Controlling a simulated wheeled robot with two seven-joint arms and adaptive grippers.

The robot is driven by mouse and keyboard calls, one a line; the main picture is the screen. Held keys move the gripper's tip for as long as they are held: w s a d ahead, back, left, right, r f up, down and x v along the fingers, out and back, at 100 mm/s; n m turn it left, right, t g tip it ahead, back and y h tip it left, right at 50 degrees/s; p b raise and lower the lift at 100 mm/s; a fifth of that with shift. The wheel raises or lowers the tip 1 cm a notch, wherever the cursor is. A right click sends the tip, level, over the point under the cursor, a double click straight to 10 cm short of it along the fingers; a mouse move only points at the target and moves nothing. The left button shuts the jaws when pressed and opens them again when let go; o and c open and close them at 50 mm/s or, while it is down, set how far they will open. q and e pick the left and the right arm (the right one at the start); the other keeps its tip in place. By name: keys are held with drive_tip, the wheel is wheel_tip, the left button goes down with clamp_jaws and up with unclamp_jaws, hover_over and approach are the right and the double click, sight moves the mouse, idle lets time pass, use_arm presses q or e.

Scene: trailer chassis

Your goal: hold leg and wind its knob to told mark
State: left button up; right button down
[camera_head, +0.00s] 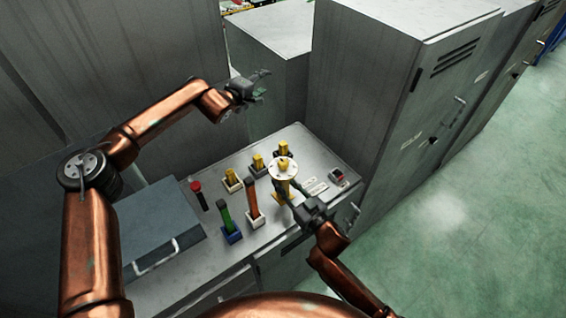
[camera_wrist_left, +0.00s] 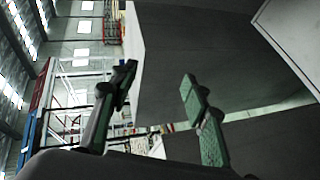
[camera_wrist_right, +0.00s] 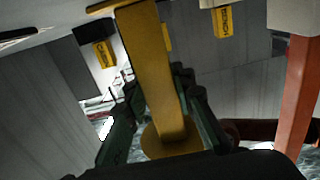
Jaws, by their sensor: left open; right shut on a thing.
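A yellow leg (camera_head: 276,184) stands upright on the grey bench top. A pale round dial (camera_head: 279,174) with a small yellow knob (camera_head: 284,161) sits at its upper end. My right gripper (camera_head: 296,199) is shut on the leg's yellow post, below the dial. The right wrist view shows the post (camera_wrist_right: 150,75) between the fingers, with the disc's yellow underside (camera_wrist_right: 165,140) beyond. The marks on the dial are too small to read. My left gripper (camera_head: 256,86) is open and empty in the air behind and left of the leg; it also shows in the left wrist view (camera_wrist_left: 157,85).
Beside the leg stand yellow posts in white (camera_head: 232,185) and black (camera_head: 257,170) holders, a green post (camera_head: 226,213) and an orange post (camera_head: 252,200). A red-topped black post (camera_head: 199,194) stands left. Grey cabinets (camera_head: 350,85) rise behind and right. A blue-grey box (camera_head: 160,225) is left.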

use_arm(q)
drive_tip(key=m+h, duration=0.1)
drive_tip(key=m, duration=0.1)
drive_tip(key=m+g+h, duration=1)
drive_tip(key=m+g, duration=0.6)
drive_tip(key=m, duration=1.2)
approach(283, 161)
drive_tip(key=d, duration=0.3)
drive_tip(key=s+d, duration=0.1)
drive_tip(key=d, duration=0.2)
drive_tip(key=s+d+f, duration=0.1)
drive_tip(key=d, duration=0.3)
drive_tip(key=shift+c, duration=0.7)
drive_tip(key=shift+w, duration=0.1)
clamp_jaws()
drive_tip(key=shift+m+g, duration=0.3)
